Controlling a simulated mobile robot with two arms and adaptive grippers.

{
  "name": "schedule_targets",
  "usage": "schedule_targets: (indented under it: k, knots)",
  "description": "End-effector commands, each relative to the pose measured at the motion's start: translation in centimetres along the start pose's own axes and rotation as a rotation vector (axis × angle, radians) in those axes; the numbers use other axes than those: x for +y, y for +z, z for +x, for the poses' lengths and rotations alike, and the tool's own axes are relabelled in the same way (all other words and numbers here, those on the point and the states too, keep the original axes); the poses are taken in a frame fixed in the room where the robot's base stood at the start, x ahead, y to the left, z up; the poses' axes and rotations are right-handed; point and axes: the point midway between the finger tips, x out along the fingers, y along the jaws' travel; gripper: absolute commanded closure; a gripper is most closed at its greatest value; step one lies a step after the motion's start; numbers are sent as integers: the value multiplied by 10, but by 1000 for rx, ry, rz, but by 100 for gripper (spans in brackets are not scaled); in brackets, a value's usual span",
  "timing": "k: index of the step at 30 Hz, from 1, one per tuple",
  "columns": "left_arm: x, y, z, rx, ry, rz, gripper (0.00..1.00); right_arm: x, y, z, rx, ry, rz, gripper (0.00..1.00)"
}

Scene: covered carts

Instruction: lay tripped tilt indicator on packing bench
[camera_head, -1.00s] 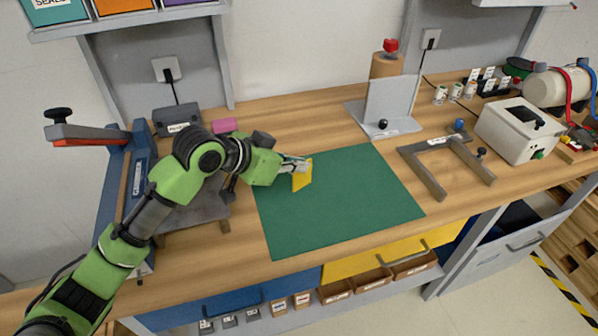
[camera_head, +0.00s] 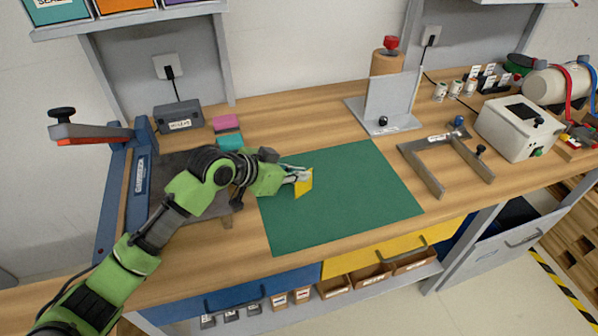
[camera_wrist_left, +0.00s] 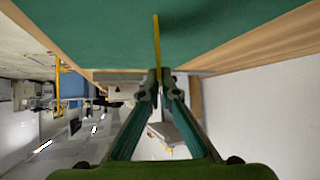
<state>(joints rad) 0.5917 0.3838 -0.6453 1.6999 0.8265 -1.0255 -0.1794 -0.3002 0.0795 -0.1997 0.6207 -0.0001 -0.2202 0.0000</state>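A yellow card-like piece (camera_head: 304,183), which I take to be the tilt indicator, is between the fingertips of my left gripper (camera_head: 295,174). It is held on edge, just over the left part of the green mat (camera_head: 345,205) on the wooden packing bench (camera_head: 330,112). In the left wrist view the piece shows as a thin yellow strip (camera_wrist_left: 157,45) pinched between the two fingers (camera_wrist_left: 160,88), with the green mat close by. I cannot tell whether its lower edge touches the mat. Its face markings are too small to read. My right gripper is not in view.
Pink and teal blocks (camera_head: 226,123) lie behind my left arm, by a grey box (camera_head: 178,118). A blue-framed press (camera_head: 112,190) stands left. A grey upright plate (camera_head: 388,98), a grey U-shaped frame (camera_head: 440,160) and a white device (camera_head: 518,128) stand right. Most of the mat is clear.

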Motion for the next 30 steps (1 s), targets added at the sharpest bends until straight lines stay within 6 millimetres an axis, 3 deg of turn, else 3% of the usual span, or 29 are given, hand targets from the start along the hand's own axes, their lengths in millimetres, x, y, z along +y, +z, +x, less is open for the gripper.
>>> schedule_targets:
  k: [1, 3, 17, 30]
  knots:
    - [0, 1, 1, 0, 0, 0, 95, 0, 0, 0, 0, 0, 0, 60]
    - [0, 1, 0, 0, 0, 0, 79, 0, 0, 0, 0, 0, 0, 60]
    - [-1, -7, -7, 1, -1, 2, 79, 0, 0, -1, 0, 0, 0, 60]
    - [-1, -4, -93, 0, -3, 4, 79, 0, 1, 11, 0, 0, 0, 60]
